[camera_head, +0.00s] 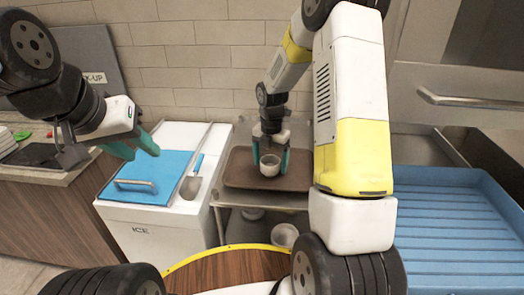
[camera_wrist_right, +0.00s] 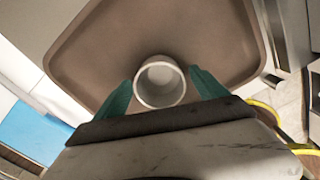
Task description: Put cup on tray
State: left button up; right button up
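A small white cup (camera_head: 270,166) sits upright on the brown tray (camera_head: 237,176) on a metal stand against the wall. In the right wrist view the cup (camera_wrist_right: 160,82) shows from above over the tray (camera_wrist_right: 85,55). My right gripper (camera_head: 271,158) reaches down over the tray, its green fingers on either side of the cup; in the right wrist view the fingers (camera_wrist_right: 161,77) look slightly apart from its rim. My left gripper (camera_head: 146,148) is over the ice chest, empty, with its fingers apart.
A white ice chest (camera_head: 165,235) with a blue lid (camera_head: 140,172) and a scoop (camera_head: 192,184) stands left of the tray. Another white cup (camera_head: 285,235) is on the shelf below. A blue ribbed tray (camera_head: 450,230) lies at the right. A round wooden surface (camera_head: 225,272) is in front.

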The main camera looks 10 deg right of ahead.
jog(key=s+r+m+t, duration=0.1)
jog(key=s+r+m, duration=0.15)
jog(key=r, duration=0.65)
jog(key=s+r+m, duration=0.2)
jog(key=r+m, duration=0.1)
jog(key=r, duration=0.7)
jog(key=s+a+r+m+t+y, duration=0.1)
jog(key=s+r+m+t, duration=0.1)
jog(key=s+m, duration=0.7)
jog(key=s+a+r+m+t+y, duration=0.1)
jog(key=s+r+m+t, duration=0.2)
jog(key=s+m, duration=0.7)
jog(key=r+m, duration=0.1)
jog(key=m, duration=0.2)
jog(key=shift+s+r, duration=0.15)
jog(key=shift+r, duration=0.2)
jog(key=shift+c, duration=0.4)
